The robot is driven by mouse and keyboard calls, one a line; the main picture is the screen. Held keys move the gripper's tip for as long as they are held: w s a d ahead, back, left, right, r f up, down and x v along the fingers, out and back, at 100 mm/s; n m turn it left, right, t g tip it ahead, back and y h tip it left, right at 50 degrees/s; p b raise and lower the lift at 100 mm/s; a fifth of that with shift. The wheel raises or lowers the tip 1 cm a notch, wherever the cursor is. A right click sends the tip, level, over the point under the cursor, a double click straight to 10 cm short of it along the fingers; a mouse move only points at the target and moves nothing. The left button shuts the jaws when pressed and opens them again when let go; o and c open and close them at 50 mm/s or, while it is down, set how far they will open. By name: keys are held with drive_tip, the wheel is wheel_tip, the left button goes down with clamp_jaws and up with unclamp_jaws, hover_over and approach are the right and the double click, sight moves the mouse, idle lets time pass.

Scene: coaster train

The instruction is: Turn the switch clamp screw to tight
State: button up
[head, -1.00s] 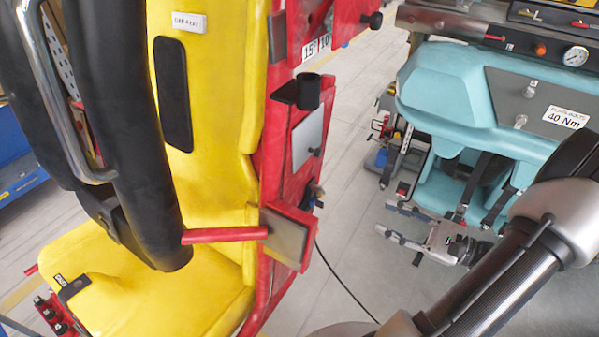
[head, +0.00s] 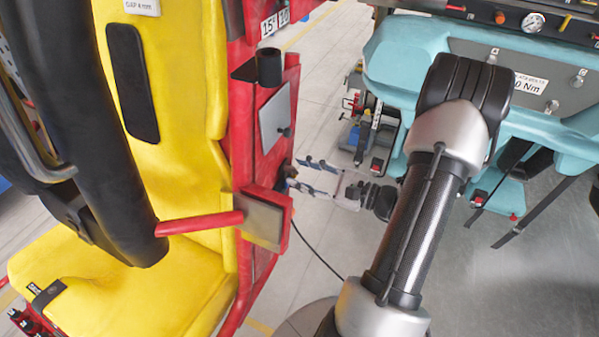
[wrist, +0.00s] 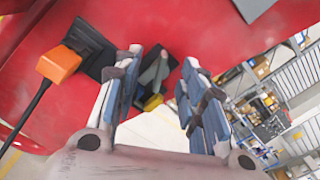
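My gripper (head: 305,175) is beside the red side frame of the yellow seat in the head view, fingers pointing left at a small dark fitting (head: 288,170) on it. In the wrist view my gripper (wrist: 163,60) is open, its two blue-grey fingers spread. Between and beyond them is a dark grey, lever-like part (wrist: 153,75) with a yellow piece (wrist: 152,102) on the red panel. It may be the switch clamp screw; I cannot tell for sure, nor how tight it is. No contact shows. An orange block (wrist: 58,65) with a black cable sits on a black bracket to the left.
The red frame (head: 240,120) runs up beside the yellow seat (head: 180,200). A red block with a grey plate (head: 262,225) juts out below the gripper, and a black cup-like holder (head: 268,67) above. A teal seat unit (head: 400,60) stands at the right. Floor lies between.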

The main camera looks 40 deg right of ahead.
drive_tip(key=shift+w+a, duration=0.25)
drive_tip(key=shift+w, duration=0.35)
drive_tip(key=shift+c, duration=0.5)
clamp_jaws()
